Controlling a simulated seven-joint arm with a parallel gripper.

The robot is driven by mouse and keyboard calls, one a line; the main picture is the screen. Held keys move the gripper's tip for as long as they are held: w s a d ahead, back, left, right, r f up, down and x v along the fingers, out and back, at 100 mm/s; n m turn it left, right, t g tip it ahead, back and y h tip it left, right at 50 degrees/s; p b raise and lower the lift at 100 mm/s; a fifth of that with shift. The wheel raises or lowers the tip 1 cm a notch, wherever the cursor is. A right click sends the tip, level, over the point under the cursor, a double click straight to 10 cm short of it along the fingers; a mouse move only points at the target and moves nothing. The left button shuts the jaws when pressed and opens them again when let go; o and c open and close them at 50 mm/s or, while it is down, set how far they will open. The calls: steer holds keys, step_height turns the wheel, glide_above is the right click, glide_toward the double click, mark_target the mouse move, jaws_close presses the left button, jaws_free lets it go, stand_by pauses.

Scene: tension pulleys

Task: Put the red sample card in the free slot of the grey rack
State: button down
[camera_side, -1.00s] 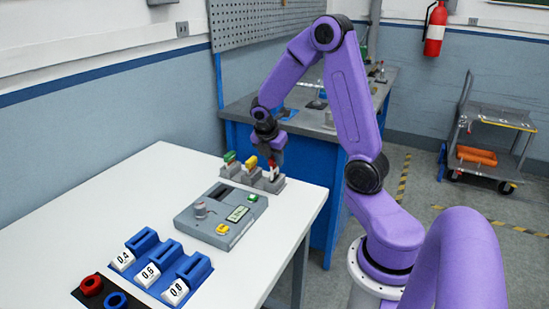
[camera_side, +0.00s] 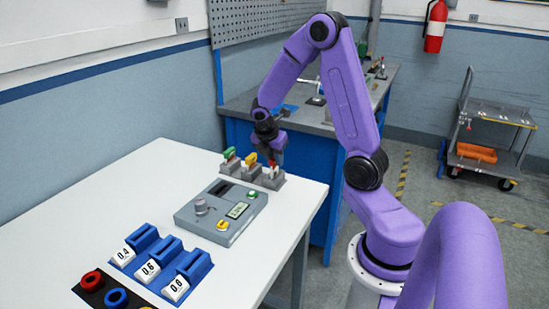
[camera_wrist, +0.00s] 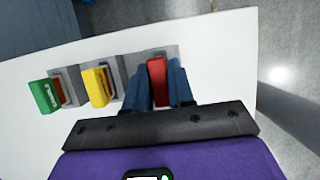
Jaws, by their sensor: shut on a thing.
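The red sample card (camera_wrist: 157,80) is between the two fingers of my gripper (camera_wrist: 160,90) in the wrist view. My gripper is shut on it and points down at the right end of the grey rack (camera_wrist: 130,62). In the side view my gripper (camera_side: 272,159) is over the rack's right block (camera_side: 271,181), with the card's lower part at that block. I cannot tell how deep the card sits in the slot. A green card (camera_wrist: 43,95) and a yellow card (camera_wrist: 97,88) stand in the rack's other two slots.
A grey device (camera_side: 221,212) with a knob, display and buttons lies in front of the rack. Blue numbered holders (camera_side: 162,262) and a black plate with red and blue rings (camera_side: 100,290) are nearer. The white table's edge is close right of the rack.

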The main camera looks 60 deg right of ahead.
steer(key=shift+f, duration=1)
stand_by(0.4)
steer(key=c, duration=0.6)
jaws_free()
steer(key=shift+o, duration=0.2)
steer(key=shift+r, duration=3.95)
